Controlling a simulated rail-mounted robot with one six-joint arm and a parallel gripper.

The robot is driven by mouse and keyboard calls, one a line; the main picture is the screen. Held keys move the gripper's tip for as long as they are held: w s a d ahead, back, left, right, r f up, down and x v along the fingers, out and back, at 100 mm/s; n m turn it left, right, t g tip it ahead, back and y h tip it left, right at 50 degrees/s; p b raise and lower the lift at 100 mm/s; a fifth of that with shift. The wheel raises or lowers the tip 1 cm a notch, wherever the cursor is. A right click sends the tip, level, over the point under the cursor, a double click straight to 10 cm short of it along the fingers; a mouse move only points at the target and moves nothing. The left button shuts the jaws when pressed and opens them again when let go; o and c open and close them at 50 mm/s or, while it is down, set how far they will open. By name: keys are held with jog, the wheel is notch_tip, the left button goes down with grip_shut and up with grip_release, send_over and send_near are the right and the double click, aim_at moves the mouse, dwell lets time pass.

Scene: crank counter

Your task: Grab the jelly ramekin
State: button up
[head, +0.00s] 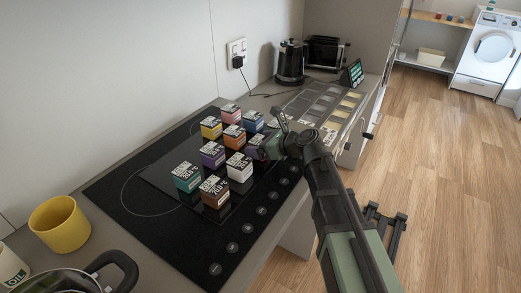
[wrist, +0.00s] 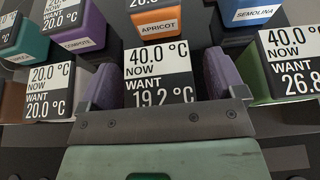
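Several small coloured ramekins with temperature labels stand on the black cooktop (head: 150,215). I cannot read the word jelly on any of them. My gripper (wrist: 157,64) has its two purple-grey fingers apart, one on each side of a ramekin (wrist: 160,85) labelled 40.0 °C now, want 19.2 °C. Narrow gaps seem to show beside it. Its name and body colour are hidden. In the head view my gripper (head: 262,152) is low at the cooktop's right side, beside the white ramekin (head: 240,170), and partly hides a small reddish thing there.
In the wrist view, the apricot ramekin (wrist: 160,25) and semolina ramekin (wrist: 250,14) stand beyond, the purple compote one (wrist: 85,33) at left, a green one (wrist: 262,92) close at right. A yellow mug (head: 60,224) and a pan (head: 60,282) are at front left.

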jog(key=c, duration=1.1)
jog(key=shift+o, duration=0.2)
jog(key=shift+r, duration=0.15)
